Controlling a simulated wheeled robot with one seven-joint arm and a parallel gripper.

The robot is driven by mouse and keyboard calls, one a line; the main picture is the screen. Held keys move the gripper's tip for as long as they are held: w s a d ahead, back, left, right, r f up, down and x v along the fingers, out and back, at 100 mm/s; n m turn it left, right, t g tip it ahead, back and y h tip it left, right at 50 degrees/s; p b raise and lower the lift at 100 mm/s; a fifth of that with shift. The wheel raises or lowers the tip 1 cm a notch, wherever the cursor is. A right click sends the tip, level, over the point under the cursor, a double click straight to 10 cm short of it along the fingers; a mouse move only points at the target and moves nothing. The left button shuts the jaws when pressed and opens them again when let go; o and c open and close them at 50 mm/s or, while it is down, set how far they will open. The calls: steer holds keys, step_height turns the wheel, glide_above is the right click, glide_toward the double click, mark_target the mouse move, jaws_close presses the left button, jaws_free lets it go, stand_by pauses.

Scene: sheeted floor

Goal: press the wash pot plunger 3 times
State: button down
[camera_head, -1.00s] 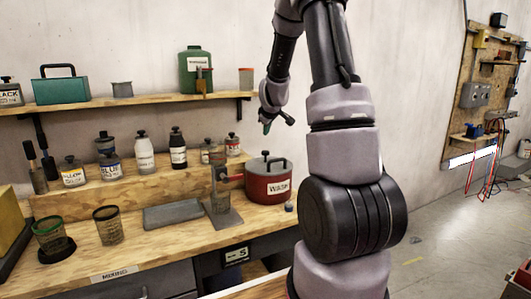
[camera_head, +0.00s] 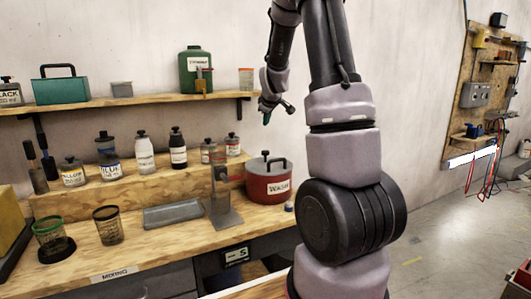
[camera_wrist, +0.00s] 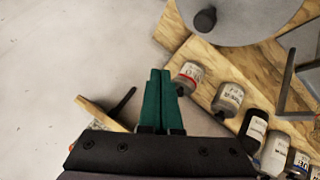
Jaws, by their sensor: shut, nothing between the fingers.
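The wash pot (camera_head: 268,188) is red with a white label and a grey lid, upright at the right end of the bench. A dark plunger knob or handle (camera_head: 282,162) shows on its top. In the wrist view the grey lid (camera_wrist: 250,22) and a round black knob (camera_wrist: 205,20) show at the top, beyond my fingertips. My gripper (camera_head: 268,117) is above the pot, apart from it. In the wrist view its green fingers (camera_wrist: 158,72) are together, with nothing between them.
Labelled bottles (camera_head: 145,150) stand on a raised step left of the pot. A shelf (camera_head: 130,101) above holds a green container (camera_head: 195,72) and a teal box (camera_head: 60,88). A grey stand (camera_head: 225,215) is left of the pot. A tray (camera_head: 172,214) and cups lie further left.

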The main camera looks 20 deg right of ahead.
mark_target(266, 151)
steer(key=shift+f, duration=0.1)
steer(key=shift+f, duration=4.35)
steer(key=shift+f, duration=0.4)
steer(key=shift+f, duration=1.25)
steer(key=shift+r, duration=1.65)
steer(key=shift+r, duration=2.5)
